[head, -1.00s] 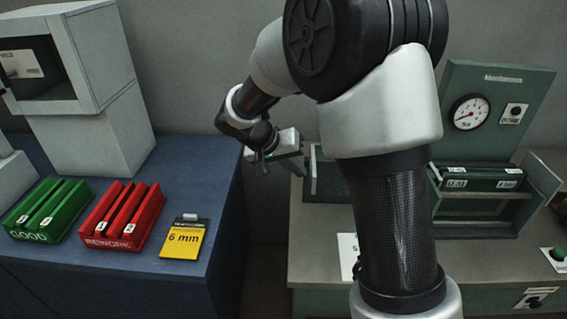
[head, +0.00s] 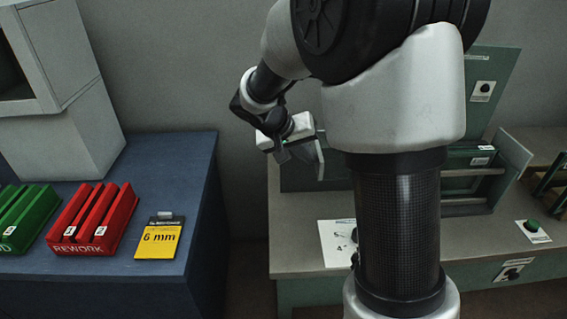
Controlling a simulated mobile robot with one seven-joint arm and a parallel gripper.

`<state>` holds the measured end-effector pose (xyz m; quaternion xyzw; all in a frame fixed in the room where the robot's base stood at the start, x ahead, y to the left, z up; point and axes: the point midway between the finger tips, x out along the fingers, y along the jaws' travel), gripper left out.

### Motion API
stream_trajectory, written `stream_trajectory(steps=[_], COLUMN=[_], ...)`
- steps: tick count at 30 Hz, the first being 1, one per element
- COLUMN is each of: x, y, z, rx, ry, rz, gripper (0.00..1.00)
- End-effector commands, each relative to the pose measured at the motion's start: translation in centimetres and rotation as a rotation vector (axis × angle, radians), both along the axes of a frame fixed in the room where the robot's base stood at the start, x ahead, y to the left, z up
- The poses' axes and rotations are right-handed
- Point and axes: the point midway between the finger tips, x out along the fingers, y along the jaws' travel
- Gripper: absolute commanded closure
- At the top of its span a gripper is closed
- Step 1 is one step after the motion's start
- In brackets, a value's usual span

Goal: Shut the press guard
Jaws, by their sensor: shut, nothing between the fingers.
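The green press (head: 490,65) stands on the grey bench at the right, with my arm across its middle and hiding its gauge. A grey-green side panel (head: 516,153) shows at its right, beside open rails. A low green panel (head: 295,180) shows at its left, partly behind my gripper; I cannot tell which part is the guard or how far it stands open. My gripper (head: 318,166) is shut and empty, tilted down to the right in front of the left part of the press. I cannot tell whether it touches the panel.
A blue table (head: 130,200) at the left holds a red REWORK rack (head: 95,215), a green rack (head: 20,212) and a yellow 6 mm card (head: 160,240). A gap separates it from the grey bench (head: 300,250). A green button (head: 532,225) sits at the bench's right.

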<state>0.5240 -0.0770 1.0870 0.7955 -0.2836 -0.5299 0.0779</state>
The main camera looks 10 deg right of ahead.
Motion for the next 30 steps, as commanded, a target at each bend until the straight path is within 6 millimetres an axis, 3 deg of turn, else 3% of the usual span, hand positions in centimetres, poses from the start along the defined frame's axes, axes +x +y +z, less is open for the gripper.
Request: stream_trajectory(steps=[3,15,22,30], x=[-1.0,-3.7,-4.7,-5.2], y=[-4.5,-17.9,-23.2,-26.1], z=[-0.5,0.0,0.1,0.0], rx=[-0.002,-0.001,-0.001,-0.001], ry=[-0.003,0.000,0.001,0.001], rz=[-0.010,-0.009,-0.006,-0.002], gripper=[1.00,1.00,1.00,1.00])
